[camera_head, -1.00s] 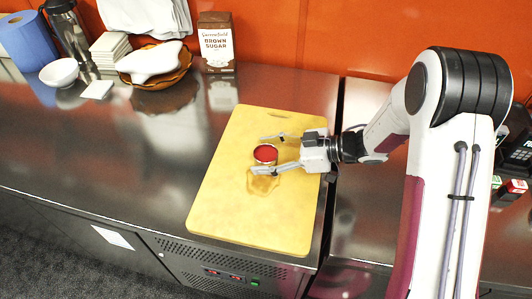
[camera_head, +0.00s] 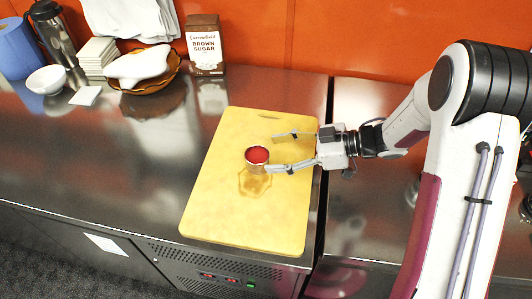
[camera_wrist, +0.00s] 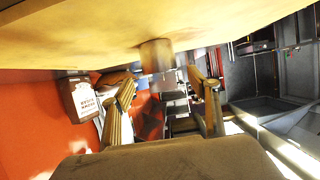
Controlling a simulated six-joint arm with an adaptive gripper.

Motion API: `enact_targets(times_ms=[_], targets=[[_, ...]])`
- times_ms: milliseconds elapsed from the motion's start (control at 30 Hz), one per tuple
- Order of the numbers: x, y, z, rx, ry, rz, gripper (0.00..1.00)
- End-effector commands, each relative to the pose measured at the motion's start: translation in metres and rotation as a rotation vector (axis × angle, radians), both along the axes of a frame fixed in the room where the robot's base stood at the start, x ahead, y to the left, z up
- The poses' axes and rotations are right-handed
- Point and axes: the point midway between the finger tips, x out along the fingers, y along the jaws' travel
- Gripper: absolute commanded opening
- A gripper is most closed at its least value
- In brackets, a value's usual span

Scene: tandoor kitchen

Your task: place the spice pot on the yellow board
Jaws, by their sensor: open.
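The spice pot (camera_head: 257,157), small with a red top, stands upright on the yellow board (camera_head: 232,215), around the middle of its length. In the wrist view the picture is upside down: the pot (camera_wrist: 157,57) hangs from the board's surface (camera_wrist: 90,35), blurred, beyond the fingertips. My gripper (camera_head: 272,152) is open with nothing held. Its fingers point left, just to the right of the pot. The nearer fingertip overlaps the pot's lower right edge in the head view; I cannot tell whether it touches. Both fingers (camera_wrist: 165,95) show apart in the wrist view.
A brown sugar box (camera_head: 205,45), a brown basket (camera_head: 160,84), stacked white dishes (camera_head: 97,57), a white bowl (camera_head: 46,79), a flask (camera_head: 52,35) and a blue paper roll (camera_head: 18,48) stand at the back left. The steel counter (camera_head: 120,160) left of the board is clear.

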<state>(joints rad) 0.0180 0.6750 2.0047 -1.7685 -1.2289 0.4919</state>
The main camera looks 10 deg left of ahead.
Motion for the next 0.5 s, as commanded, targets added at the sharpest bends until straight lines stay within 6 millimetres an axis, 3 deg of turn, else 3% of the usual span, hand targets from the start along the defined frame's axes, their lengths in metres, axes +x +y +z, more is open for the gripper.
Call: enact_targets(times_ms=[300,500], targets=[[0.001,-0.040,0.016,-0.001,-0.001,-0.003,0.60],[0.000,-0.052,0.021,0.000,0.001,-0.001,0.60]])
